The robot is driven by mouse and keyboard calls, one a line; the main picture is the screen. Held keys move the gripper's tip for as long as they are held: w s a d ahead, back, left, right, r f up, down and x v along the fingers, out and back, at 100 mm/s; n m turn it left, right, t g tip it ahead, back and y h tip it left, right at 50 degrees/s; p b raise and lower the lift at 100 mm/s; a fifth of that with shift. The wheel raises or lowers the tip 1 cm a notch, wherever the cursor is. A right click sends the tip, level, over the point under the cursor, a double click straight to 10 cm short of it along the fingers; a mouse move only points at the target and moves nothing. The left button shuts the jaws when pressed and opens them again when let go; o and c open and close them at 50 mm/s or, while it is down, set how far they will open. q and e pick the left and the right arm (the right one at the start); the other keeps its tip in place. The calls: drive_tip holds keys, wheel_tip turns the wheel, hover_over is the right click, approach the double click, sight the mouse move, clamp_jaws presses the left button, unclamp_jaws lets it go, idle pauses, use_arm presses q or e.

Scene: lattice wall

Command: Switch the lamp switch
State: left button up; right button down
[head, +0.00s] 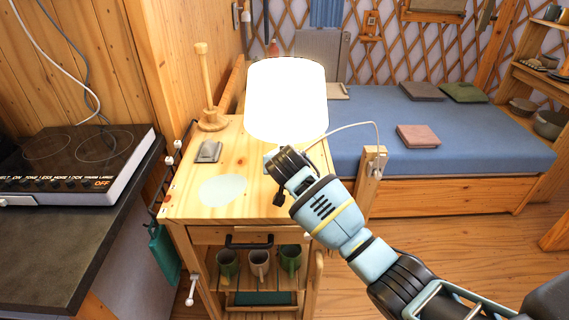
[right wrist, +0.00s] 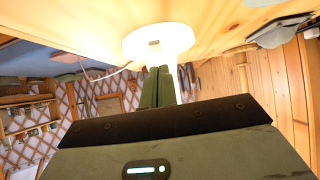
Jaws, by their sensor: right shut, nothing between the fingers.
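The lamp's white shade (head: 287,100) glows brightly above the wooden cart top in the head view. Its lower part is mostly hidden behind my right wrist. In the right wrist view a bright white round part of the lamp (right wrist: 178,40) carries a small dark mark, perhaps the switch (right wrist: 154,43). My right gripper (right wrist: 161,70) is shut and empty, its fingertips at or very close to this part; I cannot tell whether they touch. In the head view my right arm reaches in from the lower right and its fingers are hidden. My left gripper is not in view.
The wooden cart top (head: 190,200) holds a grey flat object (head: 208,152), a pale disc (head: 222,190) and a wooden stand (head: 208,100). The lamp's white cord (head: 350,125) runs right, past a wooden post (head: 372,170). A stove (head: 80,155) stands left; a blue bed (head: 370,110) lies behind.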

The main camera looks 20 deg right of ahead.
drive_tip(key=x, duration=0.3)
drive_tip(key=shift+w+f+b, duration=0.1)
drive_tip(key=shift+f+b, duration=0.05)
drive_tip(key=shift+b, duration=0.2)
drive_tip(key=shift+w+d+f, duration=0.1)
drive_tip(key=shift+w+f, duration=0.15)
drive_tip(key=shift+w, duration=0.25)
drive_tip(key=shift+w+f, duration=0.1)
drive_tip(key=shift+f, duration=0.1)
